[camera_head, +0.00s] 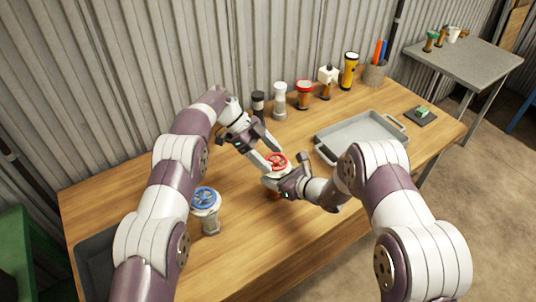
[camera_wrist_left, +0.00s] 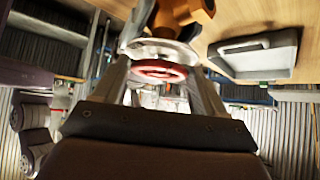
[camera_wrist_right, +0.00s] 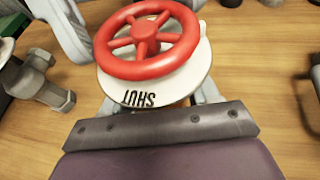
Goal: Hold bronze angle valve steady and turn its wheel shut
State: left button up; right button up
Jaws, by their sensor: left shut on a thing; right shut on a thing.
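The bronze angle valve has a red spoked wheel (camera_head: 277,160) above a pale disc; its bronze body (camera_head: 273,195) shows only partly below. My left gripper (camera_head: 268,158) reaches in from the upper left and is shut on the red wheel, which also sits between its fingers in the left wrist view (camera_wrist_left: 158,72). My right gripper (camera_head: 271,182) comes from the right and is shut on the valve body below the disc. The right wrist view shows the wheel (camera_wrist_right: 146,38) and the disc (camera_wrist_right: 170,88) lettered SHUT; the right fingertips are hidden under the disc.
A blue-wheeled valve (camera_head: 206,199) stands at the left. A grey tray (camera_head: 345,133) lies to the right. The front middle of the table is clear.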

aim_at(268, 158)
pick_arm(q)
jog(key=shift+d+r, duration=0.1)
jog(key=o, duration=0.8)
notch_tip(268, 158, up, 10)
